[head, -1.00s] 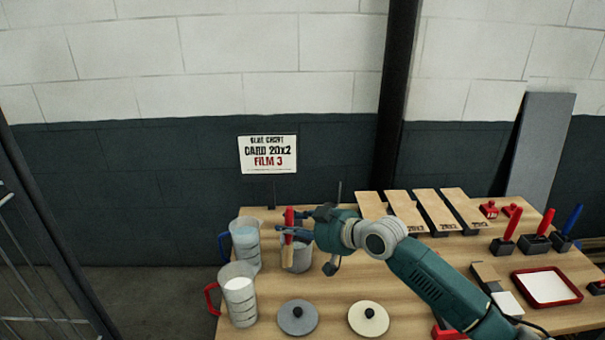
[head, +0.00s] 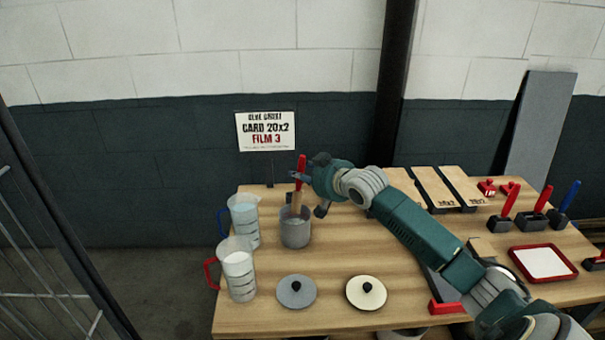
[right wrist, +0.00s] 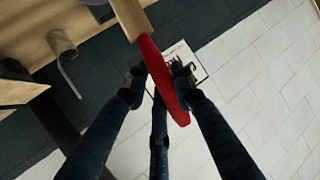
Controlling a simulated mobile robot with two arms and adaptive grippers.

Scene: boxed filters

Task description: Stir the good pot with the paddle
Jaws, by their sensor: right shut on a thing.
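The paddle has a red handle (head: 301,164) and a pale wooden lower part (head: 296,200). My right gripper (head: 299,178) is shut on the handle and holds the paddle nearly upright over a grey pot (head: 295,231). The paddle's lower end meets the pot's mouth; I cannot tell how deep it reaches. In the right wrist view the red handle (right wrist: 163,80) lies between the fingers of my right gripper (right wrist: 160,82), with the wooden part (right wrist: 130,18) running to the top edge. My left gripper is not in view.
Two measuring jugs, blue-handled (head: 243,220) and red-handled (head: 238,270), stand left of the pot. A grey lid (head: 296,292) and a cream lid (head: 366,293) lie in front. A sign (head: 266,131) stands behind.

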